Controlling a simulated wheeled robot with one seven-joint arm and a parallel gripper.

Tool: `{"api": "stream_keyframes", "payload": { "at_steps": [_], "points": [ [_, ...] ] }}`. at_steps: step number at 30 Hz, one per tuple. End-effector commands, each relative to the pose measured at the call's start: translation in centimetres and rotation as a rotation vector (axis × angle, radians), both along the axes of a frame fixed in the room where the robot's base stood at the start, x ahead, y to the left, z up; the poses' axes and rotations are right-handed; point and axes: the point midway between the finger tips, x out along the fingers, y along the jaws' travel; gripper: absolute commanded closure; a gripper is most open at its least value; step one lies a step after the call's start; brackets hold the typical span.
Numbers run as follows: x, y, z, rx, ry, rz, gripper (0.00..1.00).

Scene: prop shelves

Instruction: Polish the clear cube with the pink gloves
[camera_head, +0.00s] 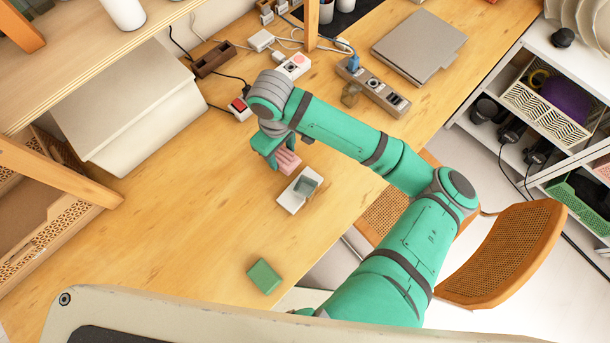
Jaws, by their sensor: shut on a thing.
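My gripper (279,154) is low over the table, shut on the pink gloves (289,163), which show as a small pink bundle at its fingers. Just right of and below the gloves, a white block or tray (287,201) lies on the table. A clear, grey-green cube (308,184) shows at its upper right part. The gloves appear very close to the tray's upper left edge; I cannot tell whether they touch it or the cube.
A green block (264,276) lies near the table's front edge. A power strip (374,91), a small brownish see-through object (350,95), a red-button box (240,106) and a closed laptop (418,46) lie farther back. The table (170,235) is clear at left.

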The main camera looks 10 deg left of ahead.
Motion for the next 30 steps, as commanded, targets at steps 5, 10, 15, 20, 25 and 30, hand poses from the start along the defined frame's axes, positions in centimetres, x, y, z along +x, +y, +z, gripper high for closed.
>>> {"api": "stream_keyframes", "payload": {
  "at_steps": [5,10,15,20,25,30],
  "points": [
    [0.5,0.8,0.0,0.000,0.000,0.000,0.72],
    [0.6,0.8,0.0,0.000,0.000,-0.001,0.72],
    [0.6,0.8,0.2,0.000,0.000,0.000,0.72],
    [0.5,0.9,1.5,0.002,0.000,0.001,0.72],
    [0.5,0.9,2.9,0.002,0.000,0.001,0.72],
    [0.5,0.9,4.3,0.001,-0.001,0.001,0.72]
  ]
}}
